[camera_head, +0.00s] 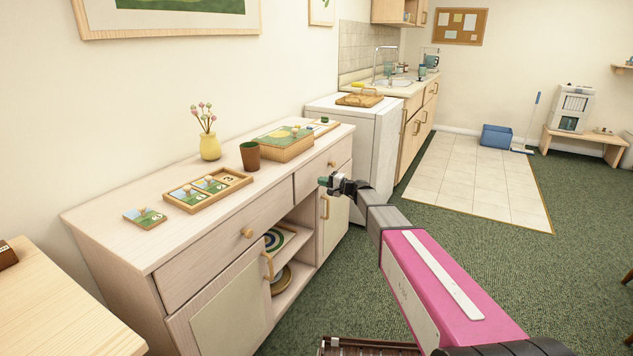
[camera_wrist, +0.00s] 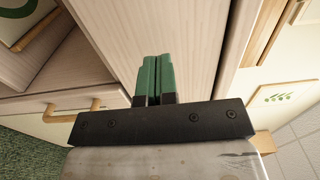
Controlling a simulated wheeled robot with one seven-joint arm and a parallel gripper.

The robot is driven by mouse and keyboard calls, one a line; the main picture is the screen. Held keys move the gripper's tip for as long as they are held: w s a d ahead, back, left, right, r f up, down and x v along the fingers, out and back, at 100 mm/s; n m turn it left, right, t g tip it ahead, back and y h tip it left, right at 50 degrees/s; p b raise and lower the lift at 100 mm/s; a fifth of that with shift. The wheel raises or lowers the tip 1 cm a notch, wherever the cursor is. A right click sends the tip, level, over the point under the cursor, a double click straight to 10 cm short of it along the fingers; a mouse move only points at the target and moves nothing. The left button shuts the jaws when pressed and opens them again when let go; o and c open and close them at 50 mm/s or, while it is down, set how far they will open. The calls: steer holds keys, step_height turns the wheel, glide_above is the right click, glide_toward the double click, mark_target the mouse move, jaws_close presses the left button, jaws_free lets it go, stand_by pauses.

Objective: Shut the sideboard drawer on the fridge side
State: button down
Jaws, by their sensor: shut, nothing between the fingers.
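The sideboard (camera_head: 110,250) stands along the left wall with two drawers under its top. The fridge-side drawer (camera_head: 312,178) is the right one, with a round wooden knob (camera_head: 332,163). Its front looks flush or nearly flush with the sideboard; a small gap cannot be ruled out. The white fridge (camera_head: 378,140) stands just beyond it. My gripper (camera_head: 325,181) is in front of this drawer's lower part. In the wrist view its green fingers (camera_wrist: 155,78) are together and empty before pale wood; contact cannot be told.
The left drawer (camera_head: 215,250) looks closed. A flowerpot (camera_head: 250,156), vase (camera_head: 210,147) and puzzle tray (camera_head: 205,192) stand on top. Green carpet (camera_head: 480,220) is free to the right.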

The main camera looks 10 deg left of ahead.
steer(key=v, duration=1)
steer(key=s+d+f+n+g+h, duration=0.1)
steer(key=s+d+f+g+h, duration=0.2)
steer(key=s, duration=0.4)
steer(key=s+d+f+n+h, duration=0.1)
steer(key=s+d+f+h, duration=0.1)
steer(key=s+f, duration=0.35)
steer(key=s+d+f+n+g+h, duration=0.1)
steer(key=s+d+f+g+h, duration=0.15)
steer(key=s, duration=0.55)
steer(key=s+d+f+n+g+h, duration=0.1)
steer(key=s+d+f+h, duration=0.2)
steer(key=s+d+h, duration=0.6)
steer(key=s+d, duration=0.4)
steer(key=s, duration=0.2)
steer(key=shift+s, duration=0.25)
steer(key=shift+a, duration=0.1)
